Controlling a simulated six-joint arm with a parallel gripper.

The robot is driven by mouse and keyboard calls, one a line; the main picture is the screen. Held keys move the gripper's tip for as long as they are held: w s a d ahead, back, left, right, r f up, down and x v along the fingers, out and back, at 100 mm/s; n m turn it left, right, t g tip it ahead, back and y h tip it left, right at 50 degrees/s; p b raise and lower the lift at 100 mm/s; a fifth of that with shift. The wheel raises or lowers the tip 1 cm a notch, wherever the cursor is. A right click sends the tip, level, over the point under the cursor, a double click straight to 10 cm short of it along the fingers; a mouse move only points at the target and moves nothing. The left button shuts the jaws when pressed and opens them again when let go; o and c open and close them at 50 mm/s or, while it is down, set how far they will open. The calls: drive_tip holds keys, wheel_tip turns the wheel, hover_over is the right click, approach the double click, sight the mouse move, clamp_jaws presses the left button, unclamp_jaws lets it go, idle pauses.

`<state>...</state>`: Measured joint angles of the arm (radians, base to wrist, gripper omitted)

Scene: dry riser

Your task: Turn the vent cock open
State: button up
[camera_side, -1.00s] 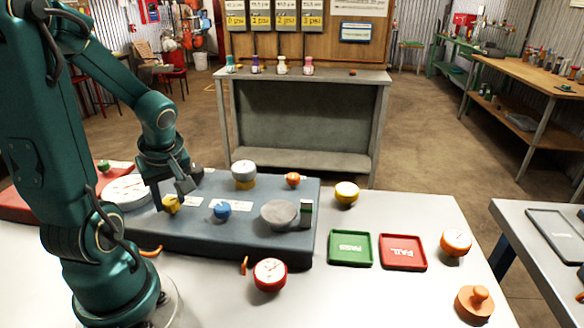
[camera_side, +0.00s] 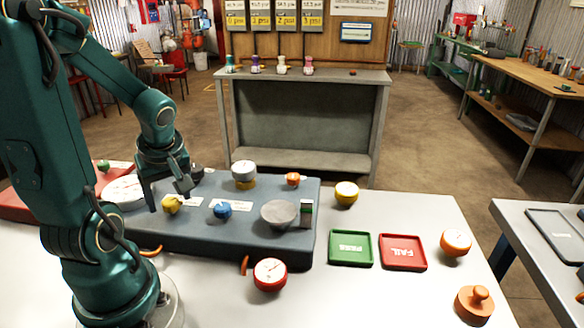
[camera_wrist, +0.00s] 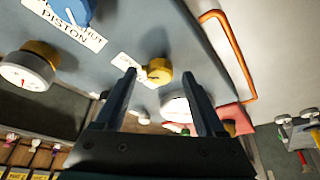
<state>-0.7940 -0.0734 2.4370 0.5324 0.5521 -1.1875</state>
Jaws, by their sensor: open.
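The yellow knob (camera_side: 172,204), which I take to be the vent cock, sits on the grey-blue panel block (camera_side: 262,238) beside a small white label. In the wrist view the yellow knob (camera_wrist: 158,71) lies between my fingertips, with clear gaps at its sides. Its label is partly hidden and I cannot read it. My gripper (camera_side: 168,200) is open just above and around the knob in the side view; whether a finger touches it I cannot tell. My open gripper (camera_wrist: 159,75) also shows in the wrist view.
A blue knob (camera_side: 222,209) stands just right of the yellow one, its label reading "PISTON" in part. A grey round plate (camera_side: 279,213), a gauge (camera_side: 243,172) and an orange knob (camera_side: 292,179) share the block. A white dial (camera_side: 122,191) lies left. Pass and fail trays (camera_side: 350,248) sit right.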

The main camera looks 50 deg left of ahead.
drive_tip(key=shift+v, duration=2.4)
drive_tip(key=w+d+r+m+t+h, duration=0.1)
drive_tip(key=d+r+m+t+h, duration=0.1)
drive_tip(key=d+m, duration=0.7)
drive_tip(key=w+d+r+m+t+h, duration=0.2)
drive_tip(key=d+m+t, duration=0.1)
drive_tip(key=d+m, duration=0.5)
drive_tip(key=shift+d+m+t+h, duration=0.3)
drive_tip(key=shift+d+m, duration=0.1)
drive_tip(key=shift+d, duration=0.25)
